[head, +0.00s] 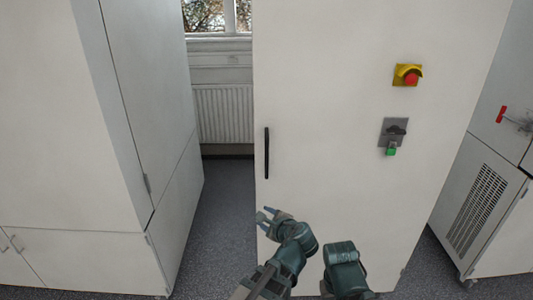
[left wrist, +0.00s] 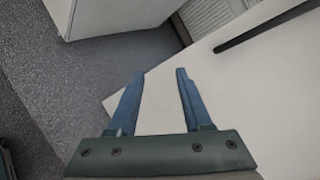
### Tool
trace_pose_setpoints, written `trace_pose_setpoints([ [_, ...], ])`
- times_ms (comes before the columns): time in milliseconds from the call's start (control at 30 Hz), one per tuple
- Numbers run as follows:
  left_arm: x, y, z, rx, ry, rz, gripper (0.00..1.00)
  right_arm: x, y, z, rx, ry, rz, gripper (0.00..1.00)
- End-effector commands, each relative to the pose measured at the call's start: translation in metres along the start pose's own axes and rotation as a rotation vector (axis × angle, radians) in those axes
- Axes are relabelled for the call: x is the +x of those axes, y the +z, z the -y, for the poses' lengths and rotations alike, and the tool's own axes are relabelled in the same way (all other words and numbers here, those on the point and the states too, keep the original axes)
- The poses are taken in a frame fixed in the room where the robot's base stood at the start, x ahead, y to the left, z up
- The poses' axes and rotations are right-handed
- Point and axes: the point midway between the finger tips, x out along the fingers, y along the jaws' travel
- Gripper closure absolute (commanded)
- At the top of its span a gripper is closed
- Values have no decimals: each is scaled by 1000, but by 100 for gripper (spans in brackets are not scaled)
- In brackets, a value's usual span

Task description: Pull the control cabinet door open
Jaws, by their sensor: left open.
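The control cabinet door (head: 330,100) is a tall white panel in the middle of the head view, and it looks shut. Its black vertical bar handle (head: 267,153) is near the door's left edge; it also shows in the left wrist view (left wrist: 262,27) at the upper right. My left gripper (head: 266,215) is below the handle, near the door's left edge, open and empty. In the left wrist view its two blue fingers (left wrist: 161,78) are apart with nothing between them. My right arm shows at the bottom of the head view, but its gripper fingers cannot be made out.
A yellow and red emergency stop (head: 408,76) and a grey switch with a green tag (head: 393,135) are on the door's right side. White cabinets (head: 60,120) stand at left and a vented unit (head: 478,205) at right. A floor gap (head: 222,210) lies left of the door.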

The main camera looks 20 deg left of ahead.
Motion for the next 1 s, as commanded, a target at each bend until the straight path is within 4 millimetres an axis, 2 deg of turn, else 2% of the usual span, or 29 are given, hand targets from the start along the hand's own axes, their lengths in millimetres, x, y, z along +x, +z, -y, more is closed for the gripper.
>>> trace_pose_setpoints([
  [33, 2, 10, 26, 155, -95, 48, 50, -2, 0, 0, 0, 0, 0, 50],
  [100, 0, 20, 55, 368, -208, 119, 50, -3, 0, 0, 0, 0, 0, 50],
  [200, -6, 27, 88, 621, -322, 215, 50, -4, 0, 0, 0, 0, 0, 50],
  [300, -12, 29, 108, 798, -391, 289, 50, -5, 0, 0, 0, 0, 0, 50],
  [433, -16, 29, 120, 915, -429, 340, 50, -5, 0, 0, 0, 0, 0, 50],
  [667, -13, 29, 125, 939, -436, 351, 50, -5, 0, 0, 0, 0, 0, 50],
  [767, -3, 30, 131, 937, -435, 351, 50, -5, 0, 0, 0, 0, 0, 50],
  [1000, 40, 34, 156, 935, -434, 350, 50, -5, 0, 0, 0, 0, 0, 50],
])
